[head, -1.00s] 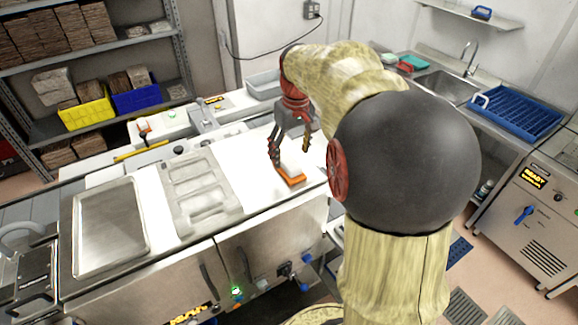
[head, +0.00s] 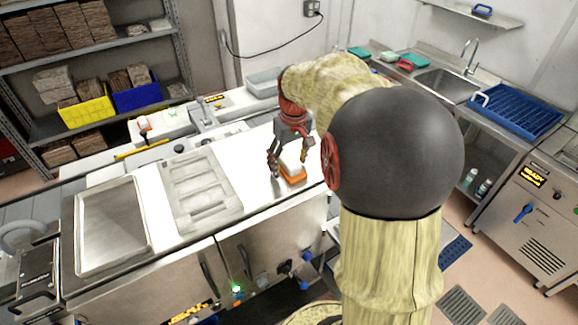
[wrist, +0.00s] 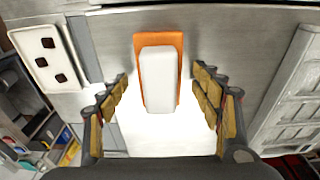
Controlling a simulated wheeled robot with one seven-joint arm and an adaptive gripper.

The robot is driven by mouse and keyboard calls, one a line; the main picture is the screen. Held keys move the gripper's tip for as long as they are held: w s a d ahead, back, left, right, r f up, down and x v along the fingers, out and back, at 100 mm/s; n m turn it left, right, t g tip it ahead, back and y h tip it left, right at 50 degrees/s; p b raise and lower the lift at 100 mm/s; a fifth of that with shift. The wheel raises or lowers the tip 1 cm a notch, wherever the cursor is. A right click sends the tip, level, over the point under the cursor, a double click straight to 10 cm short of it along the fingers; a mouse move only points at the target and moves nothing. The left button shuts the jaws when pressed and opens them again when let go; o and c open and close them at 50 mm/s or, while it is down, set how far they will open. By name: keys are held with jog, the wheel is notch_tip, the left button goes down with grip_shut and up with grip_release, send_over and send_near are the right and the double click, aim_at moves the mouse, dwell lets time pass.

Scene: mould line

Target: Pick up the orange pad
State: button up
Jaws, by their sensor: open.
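The orange pad (head: 293,180) lies on the white work surface near its front right edge, with a white block-shaped part on top. In the wrist view the orange pad (wrist: 159,39) is upright in the picture, with the white block (wrist: 158,78) covering most of it. My gripper (head: 289,167) is open over the pad. In the wrist view its fingers (wrist: 160,84) stand to the left and right of the pad, with a gap on each side. I see no contact with the pad.
A grey moulded tray (head: 200,190) and a flat metal tray (head: 110,225) lie left of the pad. A grey bin (head: 264,83) stands behind. A sink counter with a blue rack (head: 520,112) is at the right. The white surface around the pad is clear.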

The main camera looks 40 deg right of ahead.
aim_at(288, 158)
jog(key=shift+f, duration=0.1)
jog(key=shift+c, duration=0.3)
jog(key=c, duration=1.3)
jog(key=shift+r, duration=0.6)
notch_tip(288, 158, up, 3)
jog(key=shift+f+b, duration=0.2)
jog(key=shift+b, duration=0.15)
jog(key=s+a+r+b, duration=0.2)
jog(key=s+a+r, duration=0.7)
jog(key=a, duration=0.1)
jog(key=shift+a+r, duration=0.3)
jog(key=shift+r, duration=0.1)
jog(key=shift+s, duration=0.1)
